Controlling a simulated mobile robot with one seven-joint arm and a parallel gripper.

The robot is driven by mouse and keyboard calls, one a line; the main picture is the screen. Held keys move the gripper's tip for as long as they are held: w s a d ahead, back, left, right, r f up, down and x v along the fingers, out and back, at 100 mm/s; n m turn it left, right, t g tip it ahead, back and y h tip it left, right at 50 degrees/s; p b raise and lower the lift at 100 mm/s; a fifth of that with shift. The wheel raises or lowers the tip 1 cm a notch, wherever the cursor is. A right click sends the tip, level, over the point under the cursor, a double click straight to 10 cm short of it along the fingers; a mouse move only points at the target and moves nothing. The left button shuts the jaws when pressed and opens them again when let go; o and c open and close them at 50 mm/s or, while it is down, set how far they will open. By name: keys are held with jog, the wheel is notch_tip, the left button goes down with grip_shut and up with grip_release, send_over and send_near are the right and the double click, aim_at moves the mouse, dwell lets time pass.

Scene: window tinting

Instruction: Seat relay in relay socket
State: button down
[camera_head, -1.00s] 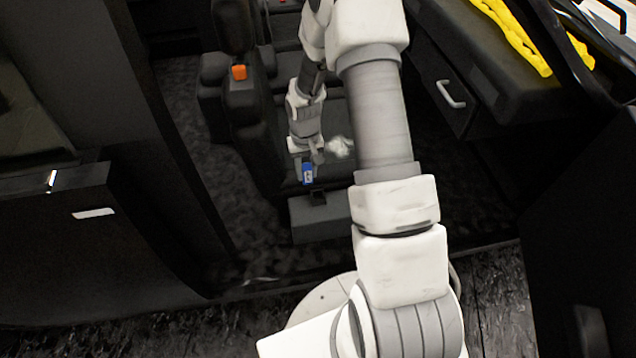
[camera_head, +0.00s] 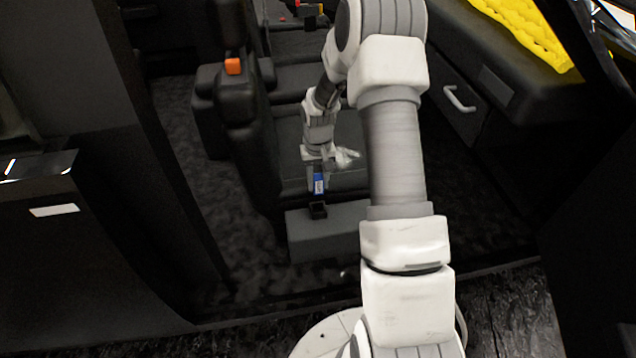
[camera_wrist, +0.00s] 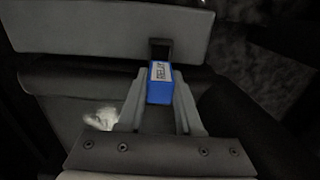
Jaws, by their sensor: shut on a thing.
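The blue relay (camera_head: 319,184) with a pale label is held between the fingers of my gripper (camera_head: 318,174). In the wrist view the relay (camera_wrist: 160,88) reads as a blue block with lettering on its label, gripped by both fingertips of my gripper (camera_wrist: 160,92). The relay socket (camera_head: 318,210) is a small black block on the dark grey box in front of the seat. The relay is just above the socket in the head view. In the wrist view the socket (camera_wrist: 160,47) shows just beyond the relay; I cannot tell whether they touch.
The dark grey box (camera_head: 335,240) stands at the seat's front edge. A black seat part with an orange button (camera_head: 232,67) rises on the left. A crumpled whitish thing (camera_wrist: 103,118) lies beside the gripper. A drawer with a handle (camera_head: 460,99) and yellow material (camera_head: 530,32) are at right.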

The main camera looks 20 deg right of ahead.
jog(key=b, duration=0.4)
send_over(318, 201)
jog(key=s, duration=0.2)
jog(key=shift+a+f, duration=0.25)
jog(key=shift+f, duration=1.2)
jog(key=shift+a+f, duration=0.2)
jog(key=shift+f, duration=1.25)
jog(key=shift+f+b, duration=0.85)
jog(key=shift+f, duration=0.6)
jog(key=c, duration=0.5)
grip_release()
notch_tip(318, 201, up, 17)
jog(key=p, duration=0.5)
jog(key=shift+r, duration=0.25)
